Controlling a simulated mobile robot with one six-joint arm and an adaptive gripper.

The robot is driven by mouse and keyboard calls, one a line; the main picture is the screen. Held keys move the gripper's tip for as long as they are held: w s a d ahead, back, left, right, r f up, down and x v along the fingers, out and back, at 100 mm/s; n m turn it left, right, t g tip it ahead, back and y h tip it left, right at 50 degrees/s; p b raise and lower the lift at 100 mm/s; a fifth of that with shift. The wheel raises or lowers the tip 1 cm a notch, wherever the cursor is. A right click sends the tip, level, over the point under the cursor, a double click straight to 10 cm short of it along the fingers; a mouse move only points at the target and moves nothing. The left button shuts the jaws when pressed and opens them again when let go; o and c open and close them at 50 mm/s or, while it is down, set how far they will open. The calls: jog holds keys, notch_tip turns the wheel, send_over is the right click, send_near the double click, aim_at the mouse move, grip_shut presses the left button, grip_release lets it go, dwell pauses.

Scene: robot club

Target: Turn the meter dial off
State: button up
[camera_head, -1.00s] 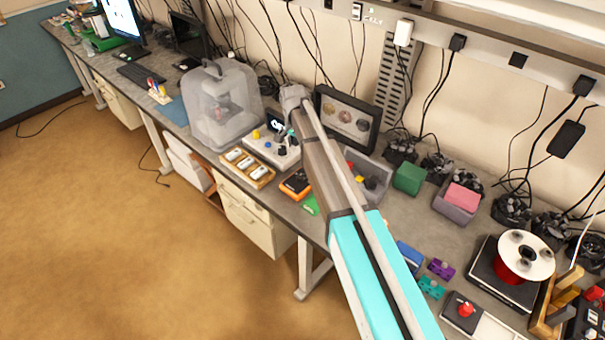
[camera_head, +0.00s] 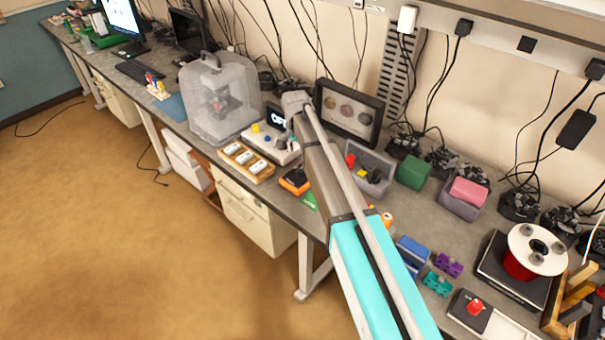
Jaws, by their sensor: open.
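A white box (camera_head: 262,141) with a yellow knob (camera_head: 256,128), a blue knob (camera_head: 267,139) and a small dark display (camera_head: 276,117) stands on the bench, left of my arm. The display's pale lettering looks like "OFF", partly cut off by my wrist. I take this box to be the meter. My arm reaches away over the bench, with its wrist above the box's right end. My gripper (camera_head: 290,141) is low beside that end and mostly hidden behind the wrist. It is open. I cannot tell whether it touches the box; the dial is not clearly visible.
A wooden tray of white switches (camera_head: 246,161) and an orange-black device (camera_head: 295,181) sit in front of the box. A clear cover (camera_head: 219,104) stands left, a framed display (camera_head: 349,112) behind. A grey bin (camera_head: 370,168) is right of my arm.

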aim_at(301, 170)
jog(key=shift+s+d+f+b, duration=0.1)
jog(key=shift+d+f+b, duration=0.05)
jog(key=shift+f+b, duration=1.9)
jog(key=shift+s+d+f+b, duration=0.1)
jog(key=shift+f+b, duration=1.75)
jog(key=shift+f, duration=0.3)
jog(key=shift+c, duration=0.2)
grip_shut()
jog(key=shift+d, duration=0.2)
jog(key=shift+a, duration=0.1)
